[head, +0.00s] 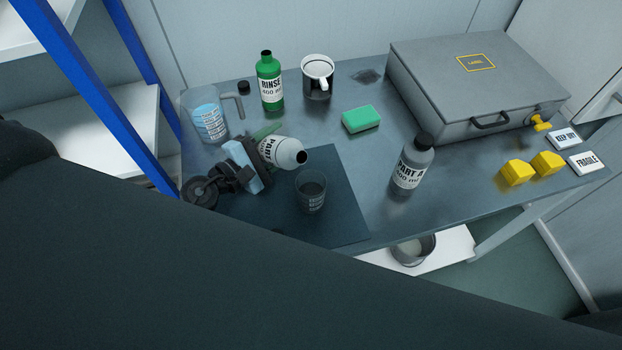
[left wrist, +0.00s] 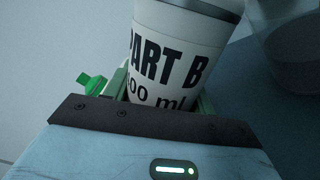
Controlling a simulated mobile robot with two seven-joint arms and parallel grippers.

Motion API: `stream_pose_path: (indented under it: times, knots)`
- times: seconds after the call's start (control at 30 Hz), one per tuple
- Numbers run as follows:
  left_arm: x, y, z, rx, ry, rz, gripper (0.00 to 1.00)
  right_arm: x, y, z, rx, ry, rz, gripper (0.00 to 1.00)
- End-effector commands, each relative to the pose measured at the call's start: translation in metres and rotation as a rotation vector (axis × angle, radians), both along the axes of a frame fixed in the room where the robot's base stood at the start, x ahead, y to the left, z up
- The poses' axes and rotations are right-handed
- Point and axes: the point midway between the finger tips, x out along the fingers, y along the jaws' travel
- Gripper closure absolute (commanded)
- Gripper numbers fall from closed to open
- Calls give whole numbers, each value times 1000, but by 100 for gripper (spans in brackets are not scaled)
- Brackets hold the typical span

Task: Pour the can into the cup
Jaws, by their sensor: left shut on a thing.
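The white can labelled PART B (head: 284,152) is tilted far over in the head view, its dark mouth pointing right. My left gripper (head: 264,148) is shut on it. The can also fills the middle of the left wrist view (left wrist: 172,50). A clear cup (head: 311,196) stands upright on the dark mat, just below and right of the can's mouth in the picture. The cup partly shows at the upper right of the left wrist view (left wrist: 292,60). No stream shows between can and cup, and I cannot tell what is in the cup. My right gripper is not in view.
A PART A bottle (head: 411,165) stands right of the mat (head: 345,215). Behind are a clear jug with blue liquid (head: 208,120), a green RINSE bottle (head: 270,82), a mug (head: 317,75) and a green sponge (head: 361,119). A grey case (head: 480,85) fills the back right.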

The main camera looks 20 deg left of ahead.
Motion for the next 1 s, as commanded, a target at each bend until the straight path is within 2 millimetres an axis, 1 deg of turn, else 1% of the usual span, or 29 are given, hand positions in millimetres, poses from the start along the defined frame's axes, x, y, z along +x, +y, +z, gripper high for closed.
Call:
stream_pose_path:
  times: [1.0]
  knots:
    - [2,3,7,53,-30,1,83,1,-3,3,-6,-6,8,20]
